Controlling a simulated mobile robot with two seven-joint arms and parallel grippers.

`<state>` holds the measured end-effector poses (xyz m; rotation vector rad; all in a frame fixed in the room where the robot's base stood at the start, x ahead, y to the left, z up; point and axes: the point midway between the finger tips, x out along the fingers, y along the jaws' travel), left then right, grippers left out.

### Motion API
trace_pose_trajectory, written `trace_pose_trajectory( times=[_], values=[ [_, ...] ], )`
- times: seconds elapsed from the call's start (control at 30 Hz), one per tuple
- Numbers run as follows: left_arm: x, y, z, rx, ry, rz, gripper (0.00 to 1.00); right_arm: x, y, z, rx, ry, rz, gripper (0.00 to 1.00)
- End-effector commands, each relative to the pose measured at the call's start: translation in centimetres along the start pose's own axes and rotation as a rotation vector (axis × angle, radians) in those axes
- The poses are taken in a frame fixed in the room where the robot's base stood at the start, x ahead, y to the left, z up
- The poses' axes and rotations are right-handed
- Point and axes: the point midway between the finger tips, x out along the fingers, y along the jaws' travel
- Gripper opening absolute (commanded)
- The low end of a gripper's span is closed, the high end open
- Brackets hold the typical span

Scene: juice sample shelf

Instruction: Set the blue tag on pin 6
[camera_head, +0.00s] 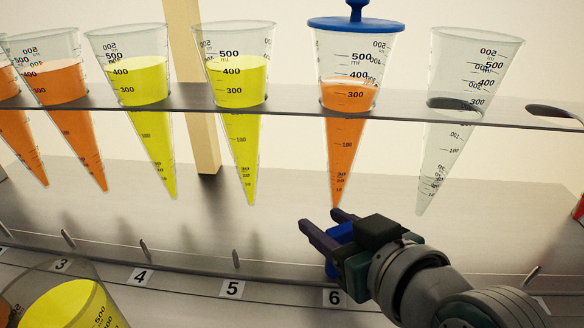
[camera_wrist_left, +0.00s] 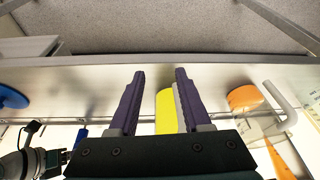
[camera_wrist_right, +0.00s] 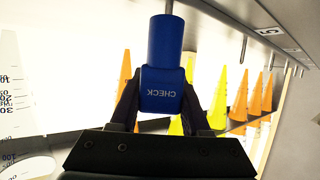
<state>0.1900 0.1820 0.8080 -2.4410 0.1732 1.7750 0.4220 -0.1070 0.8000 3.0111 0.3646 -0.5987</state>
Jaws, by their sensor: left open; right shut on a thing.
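The blue tag (camera_wrist_right: 162,90), a tube with a plate reading CHECK, is between the fingers of my right gripper (camera_wrist_right: 165,112), which is shut on it. In the head view the tag (camera_head: 340,233) is partly hidden by my right gripper (camera_head: 322,228), just above label 6 (camera_head: 335,297). In the right wrist view a thin grey pin (camera_wrist_right: 169,7) lines up with the tag's tube end; whether it is inside cannot be told. Pin 6 is hidden in the head view. My left gripper (camera_wrist_left: 160,75) is open, with a yellow-filled cone (camera_wrist_left: 165,110) showing beyond its fingers.
A shelf (camera_head: 300,108) holds several cones of orange or yellow juice; one orange cone has a blue lid (camera_head: 355,24), and one cone (camera_head: 455,120) looks nearly empty. Pin 5 (camera_head: 235,258) and pin 4 (camera_head: 144,247) stand bare. A yellow-filled cone (camera_head: 70,305) is at the lower left.

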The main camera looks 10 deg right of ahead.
Motion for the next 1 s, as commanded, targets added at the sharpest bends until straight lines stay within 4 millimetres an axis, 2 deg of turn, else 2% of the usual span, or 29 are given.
trace_pose_trajectory(
  times=[0.37,0.4,0.7,1.0],
  values=[
    [0.35,-0.12,0.14,0.005,-0.001,-0.004,0.48,0.2,0.0,0.47,0.0,0.0,0.0,0.0],
    [0.35,-0.15,0.15,0.006,-0.001,-0.005,0.48,0.2,0.0,0.46,0.0,0.0,0.0,0.49],
    [0.35,-0.26,0.17,0.01,-0.001,-0.008,0.48,0.2,-0.01,0.47,0.0,0.0,0.0,0.81],
    [0.13,-0.25,0.1,0.009,-0.001,-0.008,0.48,-0.19,0.0,0.44,0.0,-0.001,0.0,0.81]
  ],
)
